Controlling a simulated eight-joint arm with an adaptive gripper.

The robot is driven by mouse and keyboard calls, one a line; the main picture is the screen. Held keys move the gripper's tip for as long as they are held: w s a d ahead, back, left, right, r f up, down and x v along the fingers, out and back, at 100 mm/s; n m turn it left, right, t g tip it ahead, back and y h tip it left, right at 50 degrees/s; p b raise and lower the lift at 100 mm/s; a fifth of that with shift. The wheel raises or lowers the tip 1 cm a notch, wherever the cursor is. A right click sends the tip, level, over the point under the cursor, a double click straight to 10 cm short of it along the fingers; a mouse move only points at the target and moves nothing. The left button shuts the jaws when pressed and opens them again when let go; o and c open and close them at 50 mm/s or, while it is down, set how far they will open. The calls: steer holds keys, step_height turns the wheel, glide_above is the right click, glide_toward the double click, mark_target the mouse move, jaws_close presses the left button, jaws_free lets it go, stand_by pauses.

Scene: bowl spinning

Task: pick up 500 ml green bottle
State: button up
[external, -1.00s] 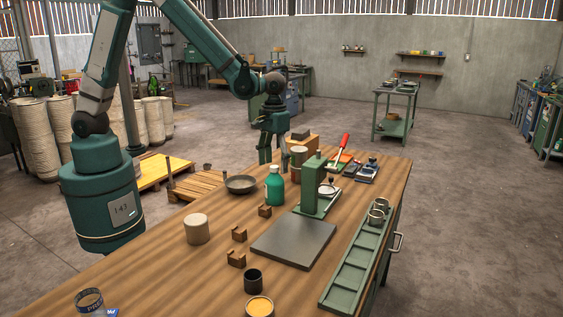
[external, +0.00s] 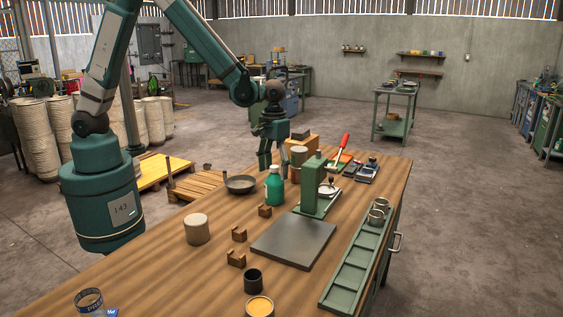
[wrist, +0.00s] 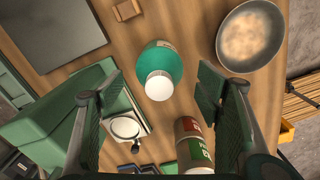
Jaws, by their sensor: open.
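The green bottle (external: 274,187) with a white cap stands upright on the wooden table. In the wrist view the bottle (wrist: 164,67) is seen from above, its cap towards me, just beyond the fingertips and roughly between them. My gripper (external: 274,170) is open and empty, pointing down, level with or just behind the bottle's top in the external view. In the wrist view my gripper's two fingers (wrist: 158,88) are spread wide on either side. No contact with the bottle shows.
A shallow bowl (external: 240,184) stands left of the bottle. A green stand (external: 313,184) with a round dial is at right. A small wooden block (external: 265,211) and grey plate (external: 293,242) lie in front.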

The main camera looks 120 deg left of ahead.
mark_target(274, 181)
steer(key=shift+d+f+p, duration=0.1)
steer(key=shift+f+p, duration=0.25)
steer(key=shift+f, duration=2.25)
steer(key=c, duration=1.3)
steer(key=shift+r, duration=0.1)
steer(key=shift+r+b, duration=0.3)
steer(key=shift+r, duration=4.65)
